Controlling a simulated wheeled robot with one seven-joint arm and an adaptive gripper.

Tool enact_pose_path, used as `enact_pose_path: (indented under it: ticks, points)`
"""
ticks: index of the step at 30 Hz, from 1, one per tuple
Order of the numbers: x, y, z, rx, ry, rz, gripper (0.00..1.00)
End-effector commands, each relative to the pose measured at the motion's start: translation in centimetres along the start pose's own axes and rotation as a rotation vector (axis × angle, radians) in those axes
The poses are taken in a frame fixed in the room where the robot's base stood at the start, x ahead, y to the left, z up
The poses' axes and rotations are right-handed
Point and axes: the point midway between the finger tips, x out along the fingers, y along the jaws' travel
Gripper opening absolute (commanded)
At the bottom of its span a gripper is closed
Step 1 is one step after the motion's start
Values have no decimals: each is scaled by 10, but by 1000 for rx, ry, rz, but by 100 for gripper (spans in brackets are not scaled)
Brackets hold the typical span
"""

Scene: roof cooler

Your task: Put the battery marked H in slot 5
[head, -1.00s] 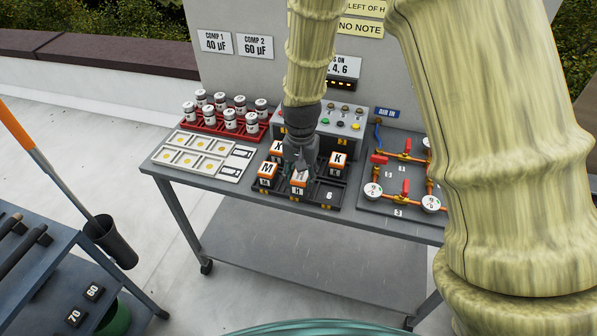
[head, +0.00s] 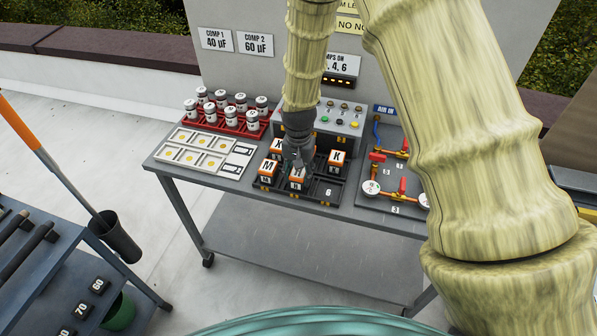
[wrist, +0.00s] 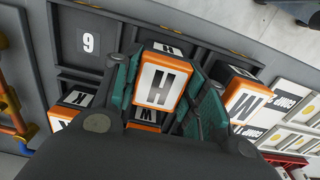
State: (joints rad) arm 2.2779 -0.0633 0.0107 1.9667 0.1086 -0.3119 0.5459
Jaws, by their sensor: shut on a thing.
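My gripper (head: 298,166) is shut on the white-topped, orange-sided battery marked H (head: 297,175). In the wrist view the H battery (wrist: 163,85) sits between my teal fingers (wrist: 165,100). It is at the front middle of the dark battery tray (head: 318,202), between battery M (head: 267,169) and the bare compartment marked 6 (head: 328,191). I cannot tell whether its base touches the tray floor. No number 5 is visible; the battery and fingers cover that place. Battery K (head: 337,160) stands back right, and battery X (head: 277,147) back left, partly hidden by my gripper.
A grey control box (head: 345,130) stands behind the tray. A red rack (head: 236,128) of white cylinders and a pale tray (head: 194,152) lie left. A board with red valves and gauges (head: 371,188) is to the right. The tabletop's front strip is clear.

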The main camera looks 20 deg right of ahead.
Motion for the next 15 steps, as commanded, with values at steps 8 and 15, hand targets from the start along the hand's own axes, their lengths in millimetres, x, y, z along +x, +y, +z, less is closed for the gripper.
enact_pose_path:
  ticks: [8,15]
  points:
    - [3,0,0,0,1,0,8]
    - [3,0,0,0,0,0,64]
